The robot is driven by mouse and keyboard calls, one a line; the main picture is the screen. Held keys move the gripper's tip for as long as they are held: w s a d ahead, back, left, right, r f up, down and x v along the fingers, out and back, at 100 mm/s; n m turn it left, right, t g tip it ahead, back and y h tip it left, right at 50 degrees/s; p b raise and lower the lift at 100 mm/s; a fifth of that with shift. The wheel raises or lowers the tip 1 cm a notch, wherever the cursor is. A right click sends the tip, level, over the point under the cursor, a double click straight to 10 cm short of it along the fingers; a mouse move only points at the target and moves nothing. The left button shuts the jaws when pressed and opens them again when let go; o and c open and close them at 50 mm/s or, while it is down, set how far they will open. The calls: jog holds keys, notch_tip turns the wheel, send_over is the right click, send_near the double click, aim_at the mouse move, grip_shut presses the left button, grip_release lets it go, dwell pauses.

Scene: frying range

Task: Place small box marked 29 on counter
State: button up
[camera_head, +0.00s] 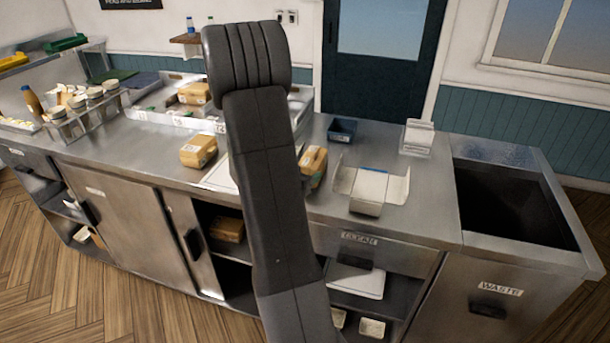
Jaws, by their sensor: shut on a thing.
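My arm rises through the middle of the head view and hides most of my gripper (307,178). Only a dark bit of it shows at the arm's right edge, against a small brown box (316,159). The gripper appears shut on this box, which is partly hidden by my arm and low over or at the counter (390,222); I cannot tell whether it touches the top. Its marking is too small to read. Another brown box (198,150) with a pale label sits on the counter left of my arm. A further brown box (194,93) is at the back.
A white open-flapped container (368,190) and a small dark blue tray (342,130) are right of the held box. A white stack (417,137) stands farther right, before the open waste bin (515,205). Bare steel lies around the white container. Jars (85,105) crowd the left.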

jog(key=shift+f, duration=0.15)
jog(key=shift+f, duration=0.15)
jog(key=o, duration=1.6)
